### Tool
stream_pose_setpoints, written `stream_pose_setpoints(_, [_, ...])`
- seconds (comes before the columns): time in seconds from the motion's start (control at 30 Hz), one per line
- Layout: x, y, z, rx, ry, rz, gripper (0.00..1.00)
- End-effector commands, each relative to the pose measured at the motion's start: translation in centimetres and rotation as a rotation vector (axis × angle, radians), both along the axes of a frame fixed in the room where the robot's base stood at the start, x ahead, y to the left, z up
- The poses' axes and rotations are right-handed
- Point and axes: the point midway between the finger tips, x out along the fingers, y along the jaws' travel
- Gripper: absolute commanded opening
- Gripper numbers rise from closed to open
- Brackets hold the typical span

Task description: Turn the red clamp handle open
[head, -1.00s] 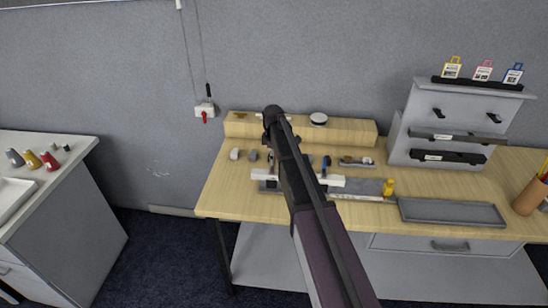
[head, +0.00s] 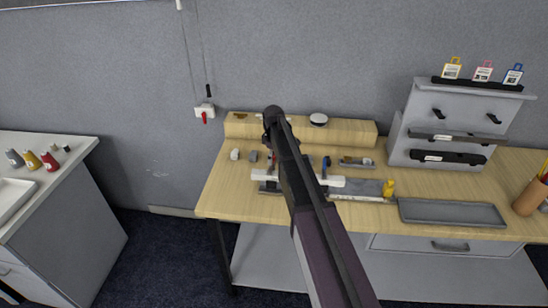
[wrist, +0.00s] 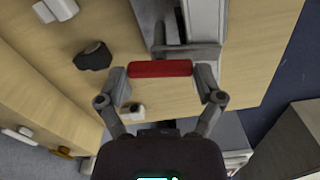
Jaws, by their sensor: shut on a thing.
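The red clamp handle (wrist: 160,69) shows in the wrist view as a short red bar lying crosswise between my fingertips. My gripper (wrist: 162,77) is shut on it, one finger at each end. A grey metal clamp part (wrist: 186,50) lies just beyond the handle, partly covered by it. The white bar of the fixture (head: 266,175) shows on the wooden table on both sides of my arm.
A blue handle (head: 325,166) stands on the fixture right of my arm. A yellow object (head: 388,188) and a grey tray (head: 452,213) lie further right. A wooden block (head: 350,131) runs along the back. A dark knob (wrist: 93,57) lies left of my gripper.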

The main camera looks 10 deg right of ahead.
Motion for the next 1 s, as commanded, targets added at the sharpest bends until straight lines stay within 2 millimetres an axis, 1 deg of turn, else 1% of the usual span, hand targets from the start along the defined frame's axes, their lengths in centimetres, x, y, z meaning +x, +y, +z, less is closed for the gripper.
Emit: stream_pose_setpoints(1.0, [-0.24,-0.02,-0.05,0.0,0.005,-0.947,0.38])
